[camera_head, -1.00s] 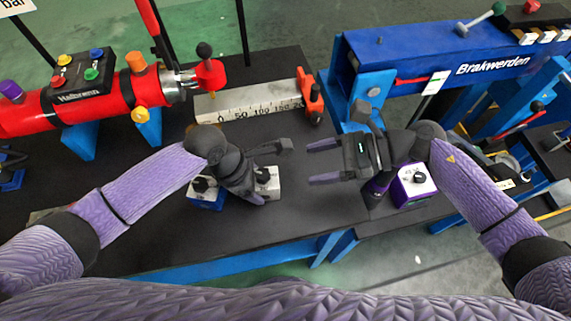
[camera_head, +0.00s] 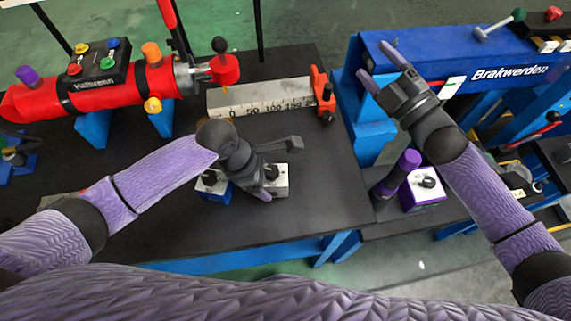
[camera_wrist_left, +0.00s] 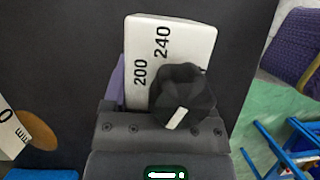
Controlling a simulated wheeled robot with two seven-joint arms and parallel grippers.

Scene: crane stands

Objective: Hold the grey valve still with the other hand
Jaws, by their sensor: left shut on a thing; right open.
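The grey valve (camera_head: 281,187) is a pale box with a black knob on the table's front part. In the left wrist view its pale top (camera_wrist_left: 150,40) bears the marks 200 and 240, and its dark knob (camera_wrist_left: 186,98) has a white pointer. My left gripper (camera_head: 263,182) is shut on the valve from above and hides part of it. A purple finger shows along the box's left side in the wrist view. My right gripper (camera_head: 376,62) is open and empty, raised before the blue Brakwerden beam (camera_head: 450,65).
A blue knobbed box (camera_head: 214,192) stands just left of the grey valve. A purple knobbed box (camera_head: 424,193) stands to the right, beside a purple-topped post (camera_head: 408,160). A scale block (camera_head: 262,98) and red cylinder (camera_head: 120,90) lie behind. The table (camera_head: 320,195) is clear right of the valve.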

